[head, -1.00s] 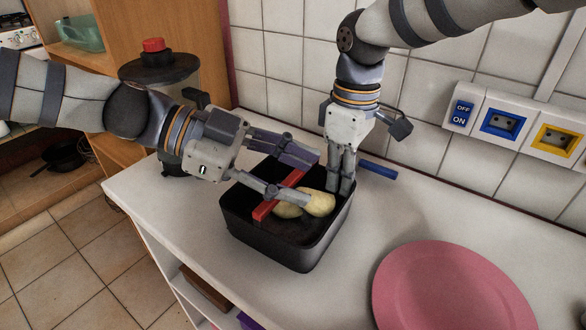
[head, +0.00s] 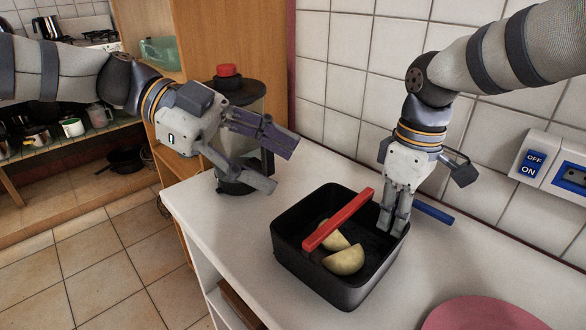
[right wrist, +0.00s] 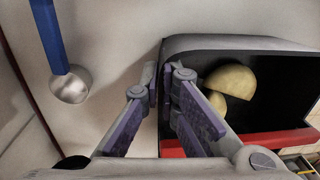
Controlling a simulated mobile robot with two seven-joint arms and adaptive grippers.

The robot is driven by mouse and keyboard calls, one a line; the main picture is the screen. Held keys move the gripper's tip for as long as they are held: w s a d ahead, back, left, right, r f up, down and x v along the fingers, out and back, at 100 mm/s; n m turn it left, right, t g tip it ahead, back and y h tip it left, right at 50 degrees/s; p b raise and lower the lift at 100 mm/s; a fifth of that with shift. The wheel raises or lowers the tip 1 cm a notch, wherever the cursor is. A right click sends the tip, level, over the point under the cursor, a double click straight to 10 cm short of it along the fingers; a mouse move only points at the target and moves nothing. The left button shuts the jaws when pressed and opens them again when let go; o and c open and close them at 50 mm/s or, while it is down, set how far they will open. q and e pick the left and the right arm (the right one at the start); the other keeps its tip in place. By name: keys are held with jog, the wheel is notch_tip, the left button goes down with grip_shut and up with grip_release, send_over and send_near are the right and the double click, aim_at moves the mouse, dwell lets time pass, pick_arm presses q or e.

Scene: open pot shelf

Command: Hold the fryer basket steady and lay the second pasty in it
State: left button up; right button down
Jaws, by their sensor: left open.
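The black fryer basket (head: 310,275) stands on the white counter, with a red bar (head: 338,220) across its top. Two pale, half-round pasties lie inside: one (head: 344,262) nearer the front, the other (head: 337,239) behind it and partly under the bar. They also show in the right wrist view (right wrist: 232,80). My right gripper (head: 394,225) is at the basket's right wall, its fingers on either side of the wall and closed on it; the fingers show in the right wrist view (right wrist: 164,85). My left gripper (head: 283,165) is open and empty, above and left of the basket.
A dark appliance with a red top (head: 228,72) stands behind my left gripper. A blue-handled utensil (head: 433,213) lies right of the basket, close to my right gripper. A pink plate (head: 485,314) is at the front right. The tiled wall bounds the counter behind.

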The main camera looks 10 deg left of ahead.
jog(key=c, duration=1.7)
grip_release()
